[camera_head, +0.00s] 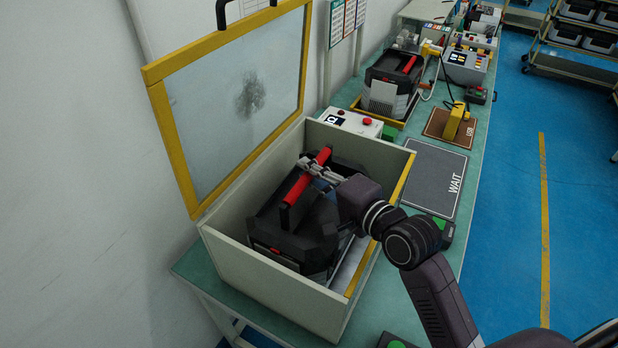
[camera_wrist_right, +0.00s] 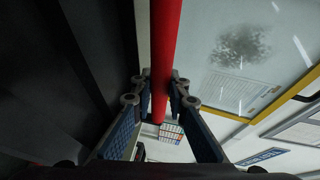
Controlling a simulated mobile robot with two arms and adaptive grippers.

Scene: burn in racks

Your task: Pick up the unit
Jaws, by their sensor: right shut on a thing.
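The unit (camera_head: 300,238) is a black box-shaped device with a red bar handle (camera_head: 305,186) on top. My right gripper (camera_head: 318,172) reaches in from the right and is shut on the red handle. In the right wrist view the red handle (camera_wrist_right: 164,50) runs between the two fingers (camera_wrist_right: 160,95), which close on it from both sides. The underside of the unit is hidden by the box walls. My left gripper is not in view.
The box's yellow-framed clear lid (camera_head: 235,105) stands open at the left, by the wall. A grey WAIT mat (camera_head: 425,175) lies bare on the green bench to the right. A second red-handled unit (camera_head: 392,80) and a yellow device (camera_head: 455,122) stand farther back.

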